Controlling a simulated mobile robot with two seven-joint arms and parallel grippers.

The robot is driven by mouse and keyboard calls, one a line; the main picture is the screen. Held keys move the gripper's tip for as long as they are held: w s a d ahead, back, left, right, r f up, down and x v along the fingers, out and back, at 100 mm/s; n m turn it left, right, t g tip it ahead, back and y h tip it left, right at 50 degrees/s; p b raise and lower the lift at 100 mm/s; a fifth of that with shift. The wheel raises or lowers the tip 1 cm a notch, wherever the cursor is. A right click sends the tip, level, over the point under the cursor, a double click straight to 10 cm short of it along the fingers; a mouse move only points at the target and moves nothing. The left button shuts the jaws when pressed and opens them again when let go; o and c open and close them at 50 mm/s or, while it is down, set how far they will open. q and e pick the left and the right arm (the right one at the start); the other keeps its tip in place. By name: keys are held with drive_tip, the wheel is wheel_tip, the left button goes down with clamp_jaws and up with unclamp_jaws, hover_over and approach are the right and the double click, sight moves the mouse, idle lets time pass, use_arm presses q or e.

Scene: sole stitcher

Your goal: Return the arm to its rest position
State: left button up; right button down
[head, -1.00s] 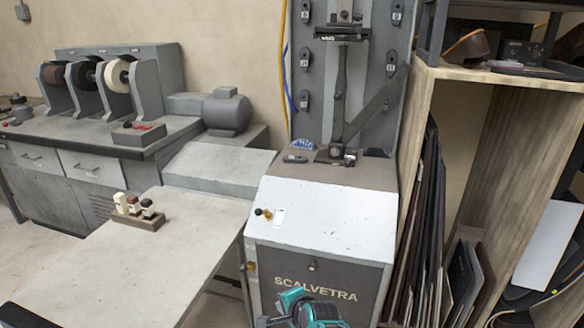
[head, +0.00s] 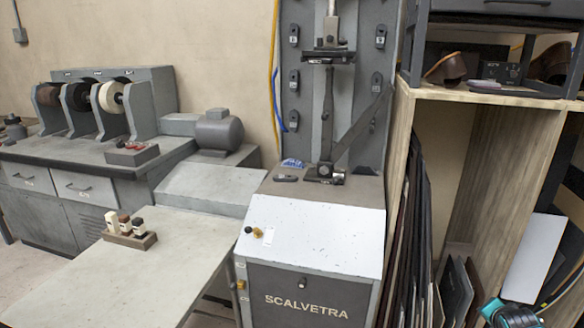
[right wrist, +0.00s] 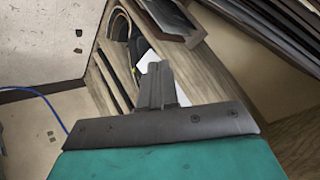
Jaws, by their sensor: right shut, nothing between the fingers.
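In the head view a teal part of my right arm (head: 512,314) shows at the lower right corner, in front of the wooden shelf. In the right wrist view my right gripper (right wrist: 157,72) is shut, with its fingers together and nothing between them. It points toward the wooden shelving, apart from it as far as I can tell. My left gripper is not in the head view. The grey SCALVETRA machine (head: 312,275) stands in the middle of the head view.
A wooden shelf (head: 512,180) with leaning dark sheets (head: 408,240) stands at the right. A grey table (head: 110,285) holds a small block with bottles (head: 129,231). A bench with grinding wheels (head: 112,97) is at the back left. The table's front is clear.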

drive_tip(key=s+d+r+h, duration=0.15)
drive_tip(key=d+r, duration=0.25)
drive_tip(key=d, duration=0.4)
drive_tip(key=s+a+f+n+t+y, duration=0.1)
drive_tip(key=s+a+f+n+y, duration=0.15)
drive_tip(key=s+a+n, duration=0.45)
drive_tip(key=s+a+f+n+y, duration=0.1)
drive_tip(key=s+a+f+n, duration=0.25)
drive_tip(key=a, duration=0.55)
drive_tip(key=s+a+r+n+y, duration=0.2)
drive_tip(key=s+a+n, duration=0.3)
drive_tip(key=s+a, duration=0.3)
drive_tip(key=s+a+r+n+y, duration=0.25)
drive_tip(key=s+a+n, duration=0.3)
drive_tip(key=a, duration=0.35)
use_arm(q)
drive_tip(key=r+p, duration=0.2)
drive_tip(key=p, duration=0.1)
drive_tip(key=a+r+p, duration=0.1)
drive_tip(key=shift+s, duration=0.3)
use_arm(e)
drive_tip(key=a+r+m+t, duration=0.1)
drive_tip(key=a+r+m, duration=0.1)
drive_tip(key=a+m, duration=0.3)
drive_tip(key=a, duration=0.3)
drive_tip(key=shift+s+a+r+t, duration=0.2)
drive_tip(key=shift+a+r+t, duration=0.1)
